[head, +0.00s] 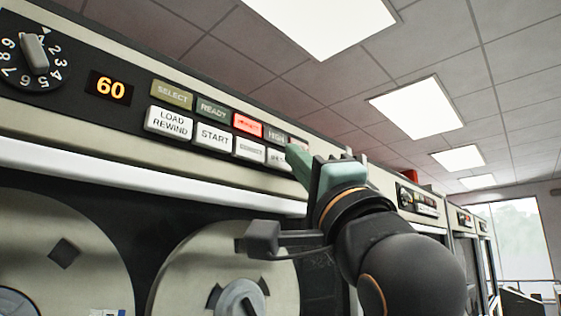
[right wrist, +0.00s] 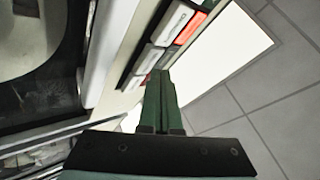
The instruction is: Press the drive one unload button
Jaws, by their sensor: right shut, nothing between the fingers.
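The drive's control panel (head: 135,105) carries a row of white buttons. The load rewind button (head: 169,122) and the start button (head: 213,136) are readable. A third white button (head: 249,149) and a fourth (head: 277,158) have blurred labels, so I cannot tell which is unload. My right gripper (head: 300,162) is shut and empty at the right end of this row, hiding part of the panel there. In the right wrist view its fingertips (right wrist: 160,78) lie close to the end of the white buttons (right wrist: 148,58); contact cannot be told. My left gripper is out of view.
Above the white buttons are indicators, one lit red (head: 247,125). A dial (head: 35,55) and an orange 60 display (head: 110,88) are at left. Tape reels (head: 220,270) sit below a pale ledge (head: 150,172). Further drive cabinets (head: 418,200) stand to the right.

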